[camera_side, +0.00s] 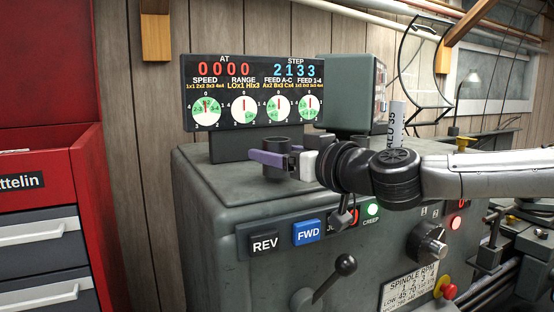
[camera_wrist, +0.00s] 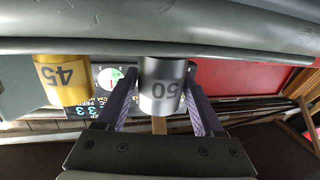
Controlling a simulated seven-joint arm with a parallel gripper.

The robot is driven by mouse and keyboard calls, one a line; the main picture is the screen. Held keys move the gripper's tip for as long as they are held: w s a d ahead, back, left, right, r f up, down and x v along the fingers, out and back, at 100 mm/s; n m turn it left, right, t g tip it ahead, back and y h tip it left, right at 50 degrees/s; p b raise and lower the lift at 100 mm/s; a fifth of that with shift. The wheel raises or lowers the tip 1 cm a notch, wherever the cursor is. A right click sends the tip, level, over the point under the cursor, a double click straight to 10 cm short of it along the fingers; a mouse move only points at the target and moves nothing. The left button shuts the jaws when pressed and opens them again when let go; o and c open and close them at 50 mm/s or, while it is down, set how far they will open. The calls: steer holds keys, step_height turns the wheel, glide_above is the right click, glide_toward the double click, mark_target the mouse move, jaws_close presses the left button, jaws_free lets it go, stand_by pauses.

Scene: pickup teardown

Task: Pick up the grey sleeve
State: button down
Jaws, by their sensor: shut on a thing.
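A gold sleeve (camera_wrist: 66,80) marked 45 is left of the grey one in the wrist view. A pale cylinder (camera_side: 396,122) marked ALU 35 rises behind my arm. A display panel (camera_side: 252,92) and grey box (camera_side: 347,94) stand behind. A red cabinet (camera_side: 50,200) is left.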

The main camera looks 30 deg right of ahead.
steer(key=s+d+r, duration=0.6)
steer(key=s+r, duration=0.6)
steer(key=shift+s, duration=0.4)
